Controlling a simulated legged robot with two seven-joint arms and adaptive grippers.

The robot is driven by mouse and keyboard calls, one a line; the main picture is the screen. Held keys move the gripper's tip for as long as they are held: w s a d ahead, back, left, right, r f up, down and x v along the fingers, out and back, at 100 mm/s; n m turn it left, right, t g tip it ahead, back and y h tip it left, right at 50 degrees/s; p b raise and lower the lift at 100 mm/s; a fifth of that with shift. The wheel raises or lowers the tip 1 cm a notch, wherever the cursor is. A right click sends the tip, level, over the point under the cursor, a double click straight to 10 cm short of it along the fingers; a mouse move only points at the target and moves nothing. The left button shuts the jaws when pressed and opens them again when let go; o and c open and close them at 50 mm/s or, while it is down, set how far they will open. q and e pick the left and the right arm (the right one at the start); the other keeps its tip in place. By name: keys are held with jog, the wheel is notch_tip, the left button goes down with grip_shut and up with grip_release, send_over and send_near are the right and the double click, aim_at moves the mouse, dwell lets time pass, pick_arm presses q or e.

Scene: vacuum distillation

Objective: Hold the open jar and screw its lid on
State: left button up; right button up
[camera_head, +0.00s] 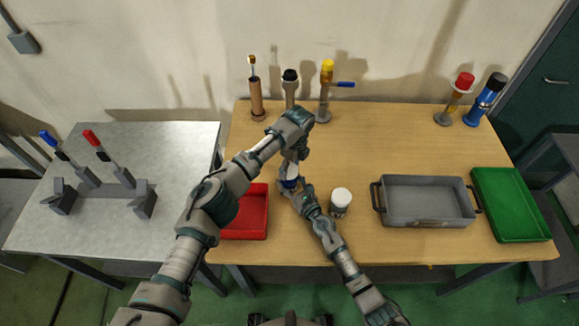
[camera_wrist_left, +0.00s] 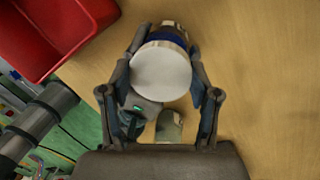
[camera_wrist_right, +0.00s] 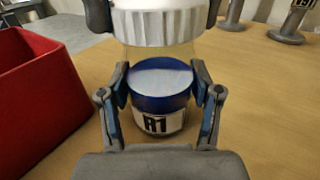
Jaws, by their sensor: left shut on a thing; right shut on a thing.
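The jar (camera_wrist_right: 158,108), with a blue band and an R1 label, stands upright between the fingers of my right gripper (camera_wrist_right: 161,72). My right gripper is shut on its sides; in the head view it (camera_head: 299,193) reaches in from below. The white ribbed lid (camera_wrist_right: 153,22) is above the jar, gripped by my left gripper (camera_head: 293,160). The left wrist view shows the lid's round white top (camera_wrist_left: 160,71) between the left fingers (camera_wrist_left: 155,75), with the jar's blue part beyond it. A pale, see-through band lies between lid and blue part; I cannot tell whether the lid touches the rim.
A red bin (camera_head: 257,212) stands close on the left. Another white-lidded jar (camera_head: 341,197) stands just to the right, before a grey tray (camera_head: 425,221) and a green tray (camera_head: 519,233). Several upright tools stand along the back edge.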

pick_arm(q)
jog(key=shift+f, duration=0.4)
dwell(0.6)
jog(key=m, duration=0.5)
jog(key=shift+t, duration=0.4)
jog(key=m, duration=0.2)
jog(key=shift+a+m, duration=0.1)
jog(key=shift+m, duration=0.3)
jog(key=m+t, duration=0.1)
jog(key=m, duration=0.5)
jog(key=m+h, duration=0.1)
jog(key=m, duration=0.4)
jog(key=shift+m+t, duration=0.3)
jog(key=shift+t, duration=0.1)
jog(key=shift+a, duration=0.1)
jog(key=o, duration=1)
